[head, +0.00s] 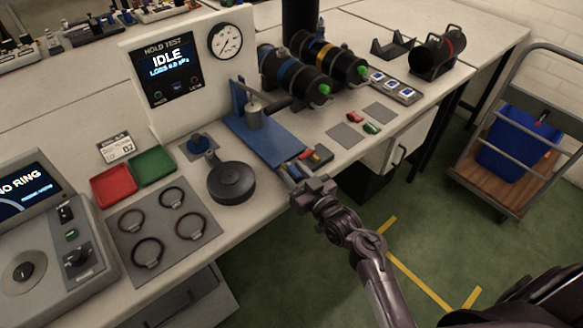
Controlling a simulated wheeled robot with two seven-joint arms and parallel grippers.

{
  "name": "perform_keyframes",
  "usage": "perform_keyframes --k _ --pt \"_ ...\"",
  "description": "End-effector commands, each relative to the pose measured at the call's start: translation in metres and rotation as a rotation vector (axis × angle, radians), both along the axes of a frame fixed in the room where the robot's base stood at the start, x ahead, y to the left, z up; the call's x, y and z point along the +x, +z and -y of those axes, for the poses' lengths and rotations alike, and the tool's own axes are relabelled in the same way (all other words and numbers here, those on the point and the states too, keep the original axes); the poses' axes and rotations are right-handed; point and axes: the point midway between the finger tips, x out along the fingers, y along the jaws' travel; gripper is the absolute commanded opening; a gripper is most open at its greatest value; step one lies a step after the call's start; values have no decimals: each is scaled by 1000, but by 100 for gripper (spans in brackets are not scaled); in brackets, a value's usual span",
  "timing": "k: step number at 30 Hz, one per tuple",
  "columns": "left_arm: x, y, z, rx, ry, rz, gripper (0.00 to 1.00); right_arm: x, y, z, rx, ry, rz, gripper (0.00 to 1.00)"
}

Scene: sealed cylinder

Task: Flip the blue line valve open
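My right gripper (291,172) reaches in from the lower right and is at the table's front edge, by the near end of a blue plate (262,138). Small red, blue and yellow parts (308,155) lie just beyond its fingertips; contact and the finger gap are too small to tell. A blue knob (198,141) sits on a small grey plate to the left. No part is clearly identifiable as the blue line valve. A black cylinder with a blue band (290,72) lies behind. My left gripper is not in view.
The hold test panel (168,72) reads IDLE, beside a round gauge (225,41). A black round object (231,182), a red tray (113,185), a green tray (153,165) and a ring mat (128,221) occupy the left. A cart (500,190) stands right.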

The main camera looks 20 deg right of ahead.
Motion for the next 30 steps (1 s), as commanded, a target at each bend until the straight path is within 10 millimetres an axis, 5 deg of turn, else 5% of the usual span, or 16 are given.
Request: perform_keyframes --k 13,22,30 --pt "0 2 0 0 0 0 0 17 0 -5 -1 0 -2 35" --pt "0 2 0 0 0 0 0 16 0 -5 0 0 -1 0" --pt "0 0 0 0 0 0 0 17 0 -3 -6 55 3 0"
